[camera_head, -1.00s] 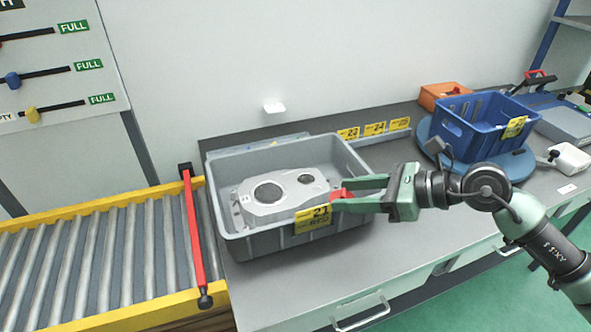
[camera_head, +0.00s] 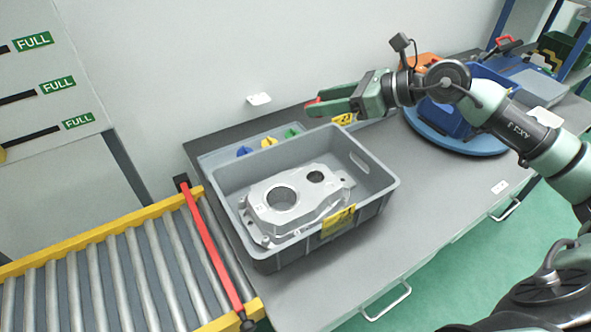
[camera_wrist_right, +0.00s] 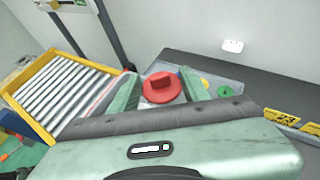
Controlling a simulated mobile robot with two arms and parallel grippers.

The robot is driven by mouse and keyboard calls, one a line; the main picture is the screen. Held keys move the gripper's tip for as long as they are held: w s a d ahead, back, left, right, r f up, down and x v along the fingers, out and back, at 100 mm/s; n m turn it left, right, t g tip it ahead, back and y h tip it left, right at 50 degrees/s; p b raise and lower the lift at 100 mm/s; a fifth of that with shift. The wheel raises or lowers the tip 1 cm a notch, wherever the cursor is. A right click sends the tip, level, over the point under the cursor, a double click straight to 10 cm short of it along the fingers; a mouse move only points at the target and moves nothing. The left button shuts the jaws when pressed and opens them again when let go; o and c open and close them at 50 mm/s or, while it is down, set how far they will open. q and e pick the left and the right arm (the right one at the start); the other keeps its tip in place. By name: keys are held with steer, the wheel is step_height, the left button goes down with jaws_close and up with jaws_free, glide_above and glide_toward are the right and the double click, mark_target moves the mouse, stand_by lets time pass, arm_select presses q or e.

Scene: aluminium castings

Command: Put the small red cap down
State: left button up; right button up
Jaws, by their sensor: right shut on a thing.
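The small red cap (camera_wrist_right: 162,87) is a round disc with a raised grip bar, seen between the fingers of my right gripper (camera_wrist_right: 162,92) in the right wrist view. In the head view only a red sliver (camera_head: 314,101) of it shows at the fingertips of that gripper (camera_head: 316,106). The gripper is shut on the cap and is held up behind the grey crate's back right side. A shallow grey tray (camera_head: 213,153) behind the crate holds a blue cap (camera_head: 244,151), a yellow cap (camera_head: 269,142) and a green cap (camera_head: 291,133). My left gripper is out of view.
The grey crate (camera_head: 375,205) holds an aluminium casting (camera_head: 318,205). A roller conveyor (camera_head: 120,265) with a red bar (camera_head: 212,250) stands left. A blue crate (camera_head: 450,120) on a round blue base is at the right, partly behind my arm. The bench between the crates is clear.

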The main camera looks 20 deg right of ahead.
step_height(320, 180, down, 10)
steer(key=p, duration=0.2)
glide_above(322, 171)
steer(key=s+a, duration=0.1)
steer(key=s, duration=0.1)
step_height(322, 171, down, 6)
steer(key=f, duration=0.3)
steer(key=shift+s+a+f+p, duration=0.1)
steer(key=shift+a+f+p, duration=0.1)
steer(key=shift+f+p, duration=0.2)
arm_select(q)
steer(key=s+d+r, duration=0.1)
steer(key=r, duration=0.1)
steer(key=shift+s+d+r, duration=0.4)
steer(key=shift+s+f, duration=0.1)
